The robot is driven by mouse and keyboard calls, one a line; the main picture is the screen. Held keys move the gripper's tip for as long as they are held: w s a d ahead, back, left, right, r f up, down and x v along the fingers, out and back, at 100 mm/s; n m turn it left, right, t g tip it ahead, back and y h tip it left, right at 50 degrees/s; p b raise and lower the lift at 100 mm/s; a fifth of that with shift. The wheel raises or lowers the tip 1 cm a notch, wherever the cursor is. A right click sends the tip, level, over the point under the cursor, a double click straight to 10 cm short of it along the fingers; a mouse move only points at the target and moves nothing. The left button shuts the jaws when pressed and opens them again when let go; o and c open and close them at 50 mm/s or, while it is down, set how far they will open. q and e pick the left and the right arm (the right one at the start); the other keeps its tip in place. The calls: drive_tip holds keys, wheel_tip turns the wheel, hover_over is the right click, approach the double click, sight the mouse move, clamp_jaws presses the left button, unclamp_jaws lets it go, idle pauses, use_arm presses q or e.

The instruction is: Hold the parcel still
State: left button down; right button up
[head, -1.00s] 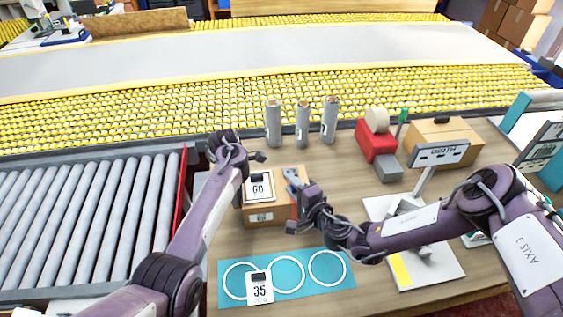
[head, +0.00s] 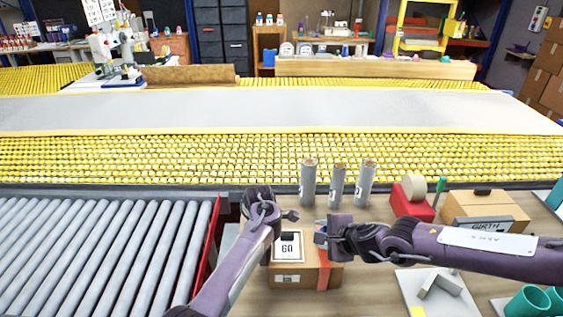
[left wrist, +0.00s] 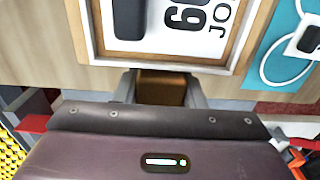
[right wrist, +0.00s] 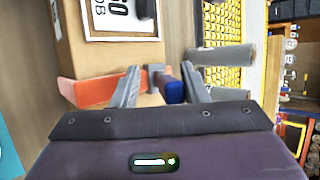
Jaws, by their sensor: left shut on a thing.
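The parcel (head: 290,276) is a brown cardboard box on the wooden bench, with a framed label reading 60 (head: 287,247) on top. It shows also in the right wrist view (right wrist: 90,55). An orange strap (right wrist: 85,92) lies on it near its right end. My left gripper (head: 268,204) is at the parcel's far left; in the left wrist view its fingers (left wrist: 165,86) are closed around brown cardboard. My right gripper (right wrist: 158,72) is at the parcel's strap end. Its fingers are apart, with a small grey and blue piece (right wrist: 174,90) between them; contact is unclear.
Three grey cylinders (head: 338,187) stand behind the parcel. A red tape dispenser (head: 411,203) and another carton (head: 485,207) are at the right. A roller conveyor (head: 100,250) with a red side rail lies at the left. A yellow roller bed (head: 250,158) runs behind the bench.

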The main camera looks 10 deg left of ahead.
drive_tip(key=w+g, duration=0.1)
drive_tip(key=w+r+g, duration=0.1)
drive_tip(key=g, duration=0.1)
drive_tip(key=m+g+h, duration=0.1)
drive_tip(key=shift+w+a+r+g, duration=0.15)
drive_tip(key=shift+w+r+g, duration=0.1)
drive_tip(key=shift+w+g, duration=0.6)
drive_tip(key=shift+g, duration=0.35)
drive_tip(key=shift+w+a+r+m+g, duration=0.15)
drive_tip(key=shift+w+r+m+g, duration=0.05)
drive_tip(key=shift+r+m+g, duration=0.1)
drive_tip(key=w+v, duration=0.1)
drive_tip(key=v, duration=1.1)
drive_tip(key=a+f+n+t+y, duration=0.25)
drive_tip(key=a+y, duration=0.25)
drive_tip(key=a, duration=0.8)
drive_tip(key=w+a+r+m+t+y, duration=0.1)
drive_tip(key=w+a+r+t+y, duration=0.1)
drive_tip(key=r+y, duration=0.4)
drive_tip(key=shift+w+a+r+t+y, duration=0.35)
drive_tip(key=shift+a+t, duration=0.55)
drive_tip(key=shift+t, duration=0.35)
drive_tip(key=shift+o, duration=0.4)
